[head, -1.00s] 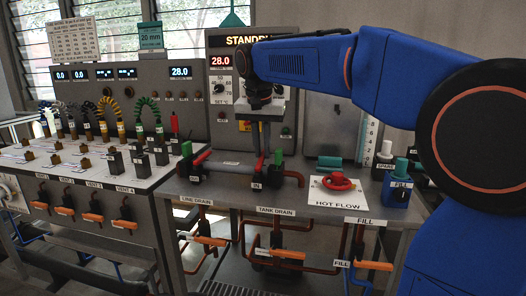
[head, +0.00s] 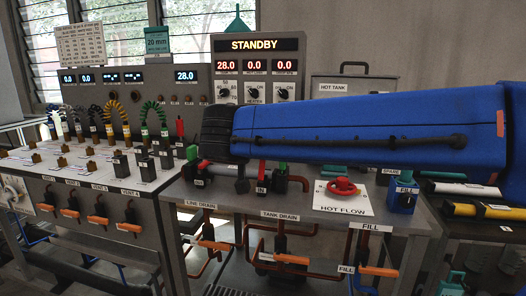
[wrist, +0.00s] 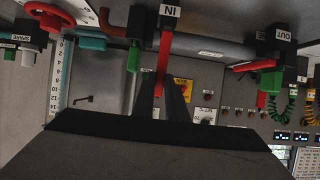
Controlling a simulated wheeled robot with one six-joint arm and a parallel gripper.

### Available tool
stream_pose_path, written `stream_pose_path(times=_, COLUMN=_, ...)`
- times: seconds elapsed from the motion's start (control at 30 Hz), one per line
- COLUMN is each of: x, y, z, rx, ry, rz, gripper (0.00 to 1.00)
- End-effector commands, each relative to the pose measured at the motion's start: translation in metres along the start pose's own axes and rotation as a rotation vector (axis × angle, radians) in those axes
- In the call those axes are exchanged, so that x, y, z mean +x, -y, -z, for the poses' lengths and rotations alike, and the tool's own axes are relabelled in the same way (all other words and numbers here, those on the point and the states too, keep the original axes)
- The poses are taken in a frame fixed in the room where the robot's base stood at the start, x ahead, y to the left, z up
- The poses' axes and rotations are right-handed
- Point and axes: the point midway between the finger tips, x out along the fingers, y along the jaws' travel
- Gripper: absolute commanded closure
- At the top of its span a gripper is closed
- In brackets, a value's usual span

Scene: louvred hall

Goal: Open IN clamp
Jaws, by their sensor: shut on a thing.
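The IN clamp (wrist: 168,12) shows upside down at the top middle of the wrist view, with its white IN label. Its red lever (wrist: 165,45) runs to my gripper (wrist: 163,78), whose dark fingers are shut on the lever's end. A green part (wrist: 134,58) lies beside the red lever, apart from it. In the head view the IN clamp (head: 261,190) sits on the bench pipe, partly covered by my blue arm; the fingers' grip cannot be made out there.
The OUT clamp (wrist: 282,35) is along the same pipe; it also shows in the head view (head: 198,183). A red hot-flow wheel (head: 342,187) and blue FILL block (head: 403,197) stand to the right. The display reads STANDBY (head: 254,45).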

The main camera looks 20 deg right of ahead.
Motion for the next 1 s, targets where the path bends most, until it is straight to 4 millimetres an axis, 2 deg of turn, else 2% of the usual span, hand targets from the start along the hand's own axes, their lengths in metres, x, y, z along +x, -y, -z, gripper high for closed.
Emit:
stream_pose_path(times=0.43, x=-0.016, y=0.001, z=-0.015, rx=-0.004, ry=-0.239, rz=0.001, gripper=1.0)
stream_pose_path(times=1.0, x=-0.018, y=0.0, z=-0.018, rx=-0.002, ry=-0.283, rz=-0.002, gripper=1.0)
